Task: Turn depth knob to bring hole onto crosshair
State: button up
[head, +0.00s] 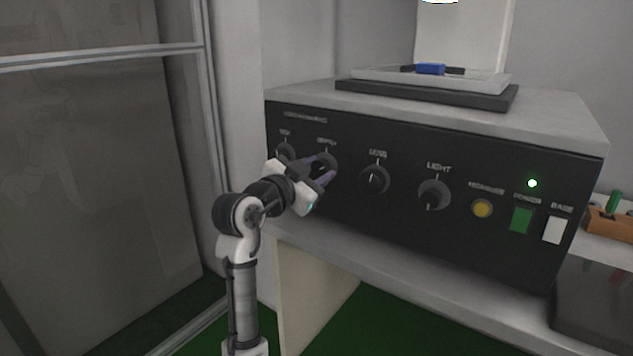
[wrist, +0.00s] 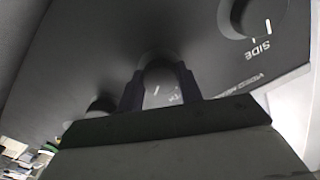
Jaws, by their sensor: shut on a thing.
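The depth knob (head: 327,159) is a dark round knob under its label on the black front panel, second from the left. My gripper (head: 325,169) is shut on it, one finger on each side. In the wrist view the knob (wrist: 158,73) sits between the two dark fingers of the gripper (wrist: 160,84), with a short white pointer line showing. No screen, hole or crosshair can be made out in either view.
The side knob (head: 285,150) is close on the left; the zoom knob (head: 374,179) and light knob (head: 434,194) are on the right. Beyond are a yellow button (head: 482,208), green switch (head: 521,220) and white switch (head: 554,230). A blue piece (head: 430,69) lies on the stage above.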

jog(key=m+b, duration=0.1)
jog(key=m, duration=0.1)
jog(key=m+b, duration=0.2)
jog(key=m, duration=0.1)
jog(key=shift+f+m, duration=0.2)
jog(key=shift+m, duration=0.1)
jog(key=shift+r+m+b, duration=0.15)
jog(key=shift+m+b, duration=1.15)
jog(key=shift+m, duration=0.9)
jog(key=o, duration=1)
jog(key=shift+r, duration=0.1)
jog(key=v, duration=1.4)
jog(key=shift+p, duration=0.35)
jog(key=shift+w, duration=0.1)
